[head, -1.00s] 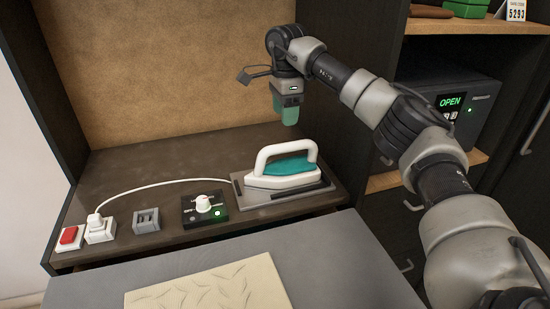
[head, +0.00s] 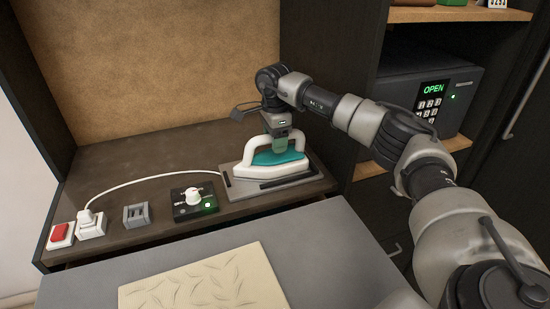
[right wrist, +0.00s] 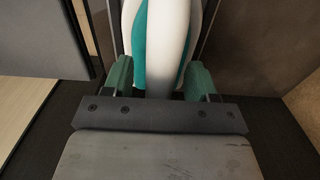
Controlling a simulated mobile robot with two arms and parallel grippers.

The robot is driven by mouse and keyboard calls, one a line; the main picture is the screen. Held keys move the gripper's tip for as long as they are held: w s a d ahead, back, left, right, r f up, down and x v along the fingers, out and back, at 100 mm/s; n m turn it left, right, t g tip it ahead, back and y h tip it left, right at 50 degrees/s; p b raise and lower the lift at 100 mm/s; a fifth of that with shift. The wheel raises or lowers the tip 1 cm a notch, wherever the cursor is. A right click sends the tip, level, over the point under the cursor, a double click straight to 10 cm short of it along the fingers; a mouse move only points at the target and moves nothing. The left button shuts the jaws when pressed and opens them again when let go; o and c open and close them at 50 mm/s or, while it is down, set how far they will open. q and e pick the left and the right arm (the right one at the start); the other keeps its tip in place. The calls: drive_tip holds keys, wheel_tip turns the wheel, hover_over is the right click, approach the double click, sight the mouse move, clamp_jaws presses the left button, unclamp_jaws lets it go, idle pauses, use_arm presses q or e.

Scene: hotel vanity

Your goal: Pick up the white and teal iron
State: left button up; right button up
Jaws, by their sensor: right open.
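The white and teal iron (head: 272,160) rests on a grey metal plate (head: 240,187) on the dark vanity shelf. Its white handle arches over the teal body. My right gripper (head: 279,145) is above the iron, pointing down at the handle. In the right wrist view the open green fingers (right wrist: 160,80) stand on either side of the white handle (right wrist: 160,45), with gaps showing beside it. The lower fingertips are partly hidden by the handle in the head view. My left gripper is not in view.
A white cord (head: 150,178) runs to a plug beside a red switch (head: 60,233). A dial box (head: 193,203) sits left of the plate. A cream patterned board (head: 205,280) lies on the grey surface in front. A safe (head: 430,95) stands right of the dark side panel.

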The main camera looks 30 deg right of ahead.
clamp_jaws()
idle(1.3)
drive_tip(key=shift+r, duration=0.15)
